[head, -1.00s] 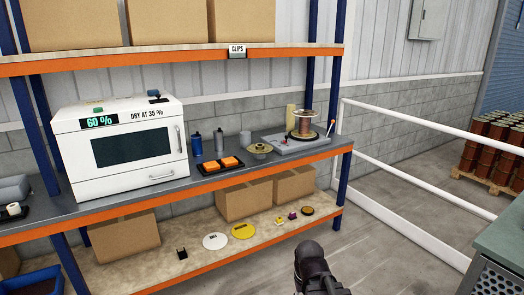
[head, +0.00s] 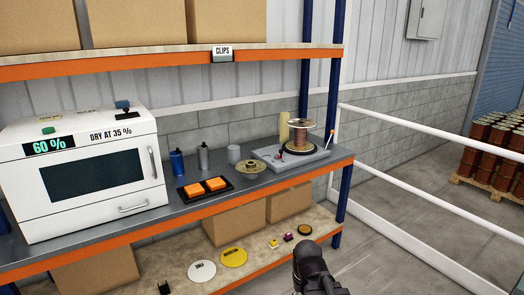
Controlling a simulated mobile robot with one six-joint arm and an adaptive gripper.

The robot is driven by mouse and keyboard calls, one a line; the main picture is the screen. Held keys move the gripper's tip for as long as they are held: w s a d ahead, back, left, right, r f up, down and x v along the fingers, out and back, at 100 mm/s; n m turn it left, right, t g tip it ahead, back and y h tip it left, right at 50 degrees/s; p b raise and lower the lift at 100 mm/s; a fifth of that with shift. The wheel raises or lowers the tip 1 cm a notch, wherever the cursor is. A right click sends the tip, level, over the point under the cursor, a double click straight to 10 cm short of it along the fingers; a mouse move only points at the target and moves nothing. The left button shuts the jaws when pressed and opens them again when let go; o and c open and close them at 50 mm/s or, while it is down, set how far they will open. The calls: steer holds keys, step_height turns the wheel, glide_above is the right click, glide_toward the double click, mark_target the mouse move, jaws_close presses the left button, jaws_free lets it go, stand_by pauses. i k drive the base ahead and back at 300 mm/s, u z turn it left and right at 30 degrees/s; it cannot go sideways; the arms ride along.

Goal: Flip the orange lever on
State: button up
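A thin upright lever with a small orange tip (head: 331,133) stands at the right end of a grey base (head: 300,160) on the shelf's grey worktop. It leans slightly to the right, but its on or off position cannot be read. A large spool (head: 300,128) with reddish winding stands on the same base, left of the lever, and a small red part (head: 280,156) sits at the base's front. My gripper (head: 313,270) is dark and shows at the bottom of the head view, lower than the worktop and well apart from the lever. Its fingertips cannot be made out.
A white dryer box (head: 80,205) reading 60 % stands at the left. Orange blocks on a black tray (head: 205,188), canisters and a tan spool (head: 251,169) stand between. A white rail (head: 400,218) runs right of the shelf's blue post (head: 343,195).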

mark_target(332, 131)
steer(key=z, duration=0.25)
steer(key=i, duration=1.3)
steer(key=z, duration=0.3)
steer(key=k, duration=1.35)
steer(key=z, duration=0.55)
steer(key=i, duration=0.85)
steer(key=z, duration=0.4)
steer(key=i, duration=0.75)
steer(key=u, duration=0.1)
